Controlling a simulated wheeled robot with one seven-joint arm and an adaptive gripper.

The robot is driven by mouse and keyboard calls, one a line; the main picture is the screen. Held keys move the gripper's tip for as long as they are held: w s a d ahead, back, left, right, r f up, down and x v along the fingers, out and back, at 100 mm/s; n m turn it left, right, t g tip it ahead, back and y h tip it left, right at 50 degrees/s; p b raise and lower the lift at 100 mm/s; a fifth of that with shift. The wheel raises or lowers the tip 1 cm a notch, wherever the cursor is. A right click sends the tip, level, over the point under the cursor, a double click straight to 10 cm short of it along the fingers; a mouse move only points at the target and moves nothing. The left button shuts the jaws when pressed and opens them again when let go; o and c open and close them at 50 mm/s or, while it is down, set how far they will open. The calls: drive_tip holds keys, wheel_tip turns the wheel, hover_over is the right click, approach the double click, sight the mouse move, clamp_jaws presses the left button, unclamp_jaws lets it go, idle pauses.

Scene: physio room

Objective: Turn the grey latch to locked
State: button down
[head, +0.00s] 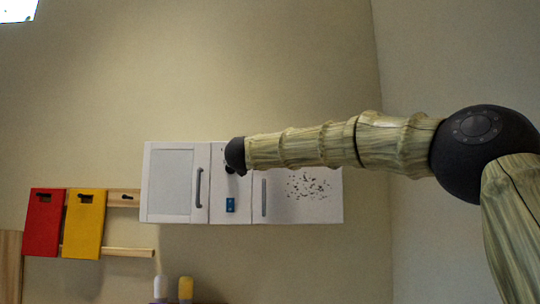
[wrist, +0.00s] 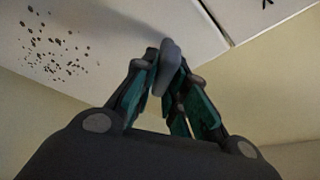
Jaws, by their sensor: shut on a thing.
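The grey latch (wrist: 170,52) shows in the wrist view as a rounded oblong lever against the white cabinet front. My gripper (wrist: 166,76) has its dark and teal fingers closed around it. In the head view the dark end of my arm (head: 235,156) is at the narrow middle panel of the cabinet (head: 230,215). It hides the latch and most of the fingers there. Any mark for locked or unlocked cannot be made out.
The left cabinet door (head: 170,180) and the speckled right door (head: 325,205) look closed, with grey vertical handles. A small blue plate (head: 230,205) is on the middle panel. Red (head: 42,222) and yellow (head: 84,224) boards hang at left. Two bottles (head: 186,288) stand below.

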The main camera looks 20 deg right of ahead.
drive_tip(key=m, duration=0.1)
drive_tip(key=m+g, duration=0.1)
drive_tip(key=m, duration=0.1)
drive_tip(key=m+g, duration=0.1)
drive_tip(key=m, duration=0.1)
drive_tip(key=shift+d+f+y, duration=0.1)
drive_tip(key=shift+f+y, duration=0.25)
drive_tip(key=shift+y, duration=0.05)
drive_tip(key=shift+m, duration=0.3)
drive_tip(key=c, duration=1.5)
unclamp_jaws()
drive_tip(key=shift+o, duration=0.2)
drive_tip(key=shift+s, duration=0.1)
drive_tip(key=v, duration=1.2)
